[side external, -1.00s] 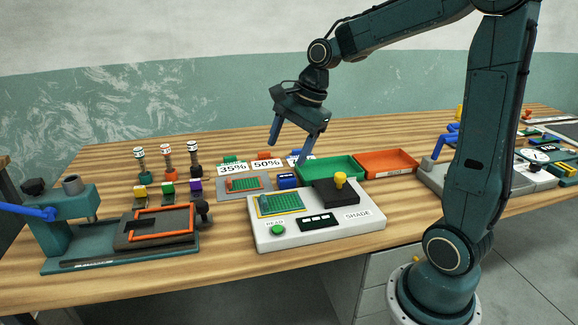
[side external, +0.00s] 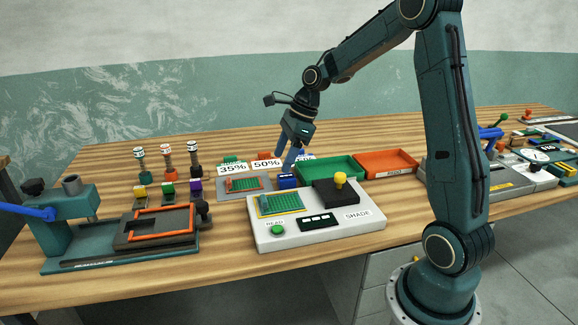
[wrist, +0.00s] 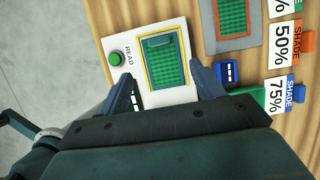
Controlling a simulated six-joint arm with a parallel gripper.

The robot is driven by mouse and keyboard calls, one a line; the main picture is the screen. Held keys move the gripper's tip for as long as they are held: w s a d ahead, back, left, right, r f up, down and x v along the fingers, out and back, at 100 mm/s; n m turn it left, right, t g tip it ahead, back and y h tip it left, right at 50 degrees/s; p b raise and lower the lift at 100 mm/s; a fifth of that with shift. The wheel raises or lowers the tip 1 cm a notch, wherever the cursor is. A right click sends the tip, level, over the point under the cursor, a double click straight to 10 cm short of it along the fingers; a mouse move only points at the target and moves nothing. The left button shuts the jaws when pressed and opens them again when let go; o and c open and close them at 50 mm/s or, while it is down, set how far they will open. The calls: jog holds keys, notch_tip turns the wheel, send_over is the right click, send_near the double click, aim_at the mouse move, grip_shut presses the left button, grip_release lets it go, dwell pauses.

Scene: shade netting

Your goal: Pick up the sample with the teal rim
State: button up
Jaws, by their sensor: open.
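A green mesh sample (side external: 280,203) with a teal rim inside a yellow border lies on the white shade meter (side external: 330,236). The sample also shows in the wrist view (wrist: 168,62), with a green bar across its upper part. My gripper (side external: 284,161) is open and empty, raised above the bench behind the meter. In the wrist view my fingers (wrist: 163,78) are spread, with the sample seen between and beyond their tips. A second green mesh sample (side external: 245,184) with an orange-red rim lies on a grey mat behind the meter.
A green tray (side external: 332,161) and an orange tray (side external: 385,157) stand behind the meter. A black block with a yellow knob (side external: 340,181) sits on the meter. Shade cards (side external: 233,169) stand beyond the mat. A teal clamp press (side external: 70,215) is at left.

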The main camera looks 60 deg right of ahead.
jog(key=x, duration=0.7)
jog(key=shift+a+f, duration=0.1)
jog(key=shift+f, duration=0.1)
jog(key=shift+x, duration=2.6)
jog(key=c, duration=1.1)
jog(key=shift+o, duration=0.2)
jog(key=shift+r, duration=0.15)
notch_tip(320, 180, up, 20)
